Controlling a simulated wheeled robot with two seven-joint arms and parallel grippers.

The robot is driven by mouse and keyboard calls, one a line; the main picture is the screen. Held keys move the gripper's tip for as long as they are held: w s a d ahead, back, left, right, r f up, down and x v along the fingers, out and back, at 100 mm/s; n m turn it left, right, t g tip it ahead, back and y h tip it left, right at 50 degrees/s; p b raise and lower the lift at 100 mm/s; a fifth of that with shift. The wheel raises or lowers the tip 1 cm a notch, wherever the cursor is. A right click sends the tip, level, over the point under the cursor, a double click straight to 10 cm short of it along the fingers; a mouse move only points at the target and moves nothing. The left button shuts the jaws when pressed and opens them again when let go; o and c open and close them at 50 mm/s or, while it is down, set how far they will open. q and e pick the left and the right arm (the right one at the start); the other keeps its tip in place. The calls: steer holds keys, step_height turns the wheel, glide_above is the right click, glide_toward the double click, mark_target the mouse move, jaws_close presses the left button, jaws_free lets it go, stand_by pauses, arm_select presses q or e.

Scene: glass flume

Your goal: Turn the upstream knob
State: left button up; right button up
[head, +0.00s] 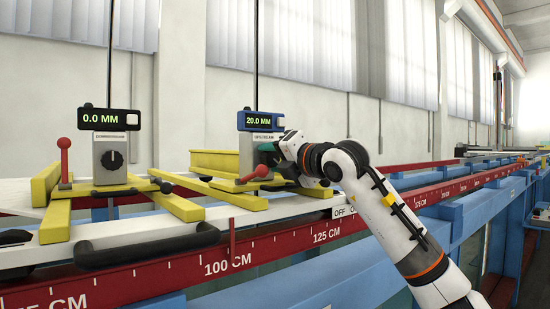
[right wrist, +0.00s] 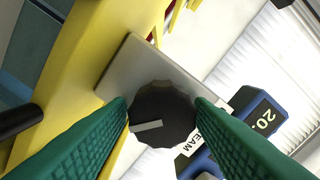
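The upstream knob (right wrist: 163,113) is black with a pale pointer line and sits on a grey plate (right wrist: 140,66). In the right wrist view the green fingers of my right gripper (right wrist: 162,108) lie against both its sides, with no clear gap. In the head view my right gripper (head: 268,152) reaches the upstream unit from the right and hides the knob. The upstream display (head: 261,121) reads 20.0 MM. The downstream knob (head: 112,159) stands free at the left, under a display (head: 108,119) reading 0.0 MM. My left gripper is not in view.
Yellow frames (head: 180,203) carry both units above the red scale rail (head: 230,263). Thin vertical rods rise behind the displays.

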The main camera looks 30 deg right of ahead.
steer(key=c, duration=0.7)
steer(key=shift+n, duration=0.4)
